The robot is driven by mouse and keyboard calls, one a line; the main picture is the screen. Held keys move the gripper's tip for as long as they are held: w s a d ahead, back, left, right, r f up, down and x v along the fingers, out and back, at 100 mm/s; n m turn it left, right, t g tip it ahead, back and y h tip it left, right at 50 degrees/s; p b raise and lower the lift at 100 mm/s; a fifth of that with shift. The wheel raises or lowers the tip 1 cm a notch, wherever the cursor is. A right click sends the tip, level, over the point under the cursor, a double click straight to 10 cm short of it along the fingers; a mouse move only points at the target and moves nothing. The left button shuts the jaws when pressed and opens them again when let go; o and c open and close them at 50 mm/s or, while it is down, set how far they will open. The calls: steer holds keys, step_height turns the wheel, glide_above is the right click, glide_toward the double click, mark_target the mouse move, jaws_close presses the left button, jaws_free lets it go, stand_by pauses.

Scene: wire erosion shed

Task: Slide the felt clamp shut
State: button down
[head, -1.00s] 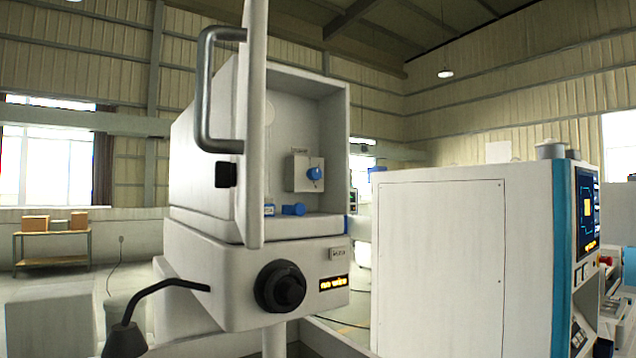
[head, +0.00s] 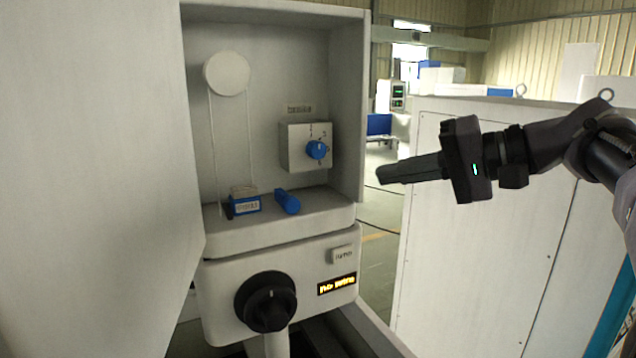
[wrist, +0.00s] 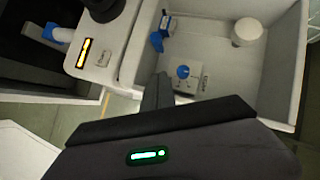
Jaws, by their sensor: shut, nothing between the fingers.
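A small blue block with a pale label and grey layers on top (head: 245,203), which looks like the felt clamp, sits on the ledge inside the open cabinet. A thin wire loop hangs down to it from a white pulley (head: 227,73). Whether its jaws are apart is too small to tell. A blue cylinder (head: 287,201) lies just right of it. Both show in the wrist view, the block (wrist: 167,23) beside the cylinder (wrist: 157,41). My gripper (head: 380,174) is shut and empty, outside the cabinet to its right, pointing left.
A blue dial (head: 317,150) on a grey box is on the cabinet's back wall. A black knob (head: 266,301) and an amber display (head: 337,284) are below the ledge. The open door (head: 90,180) fills the left; the cabinet's right wall (head: 350,110) stands between my gripper and the ledge.

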glide_toward(296, 200)
steer(key=w+a+f, duration=0.2)
steer(key=w+a, duration=0.2)
steer(key=w, duration=0.1)
steer(key=shift+s+a+f+p, duration=0.15)
steer(key=shift+a+f+p, duration=0.1)
steer(key=shift+p, duration=0.05)
steer(key=a, duration=0.1)
steer(key=s+a+b, duration=0.1)
steer(key=a+b, duration=0.1)
steer(key=shift+s+a+f, duration=0.1)
steer(key=shift+s+a, duration=0.2)
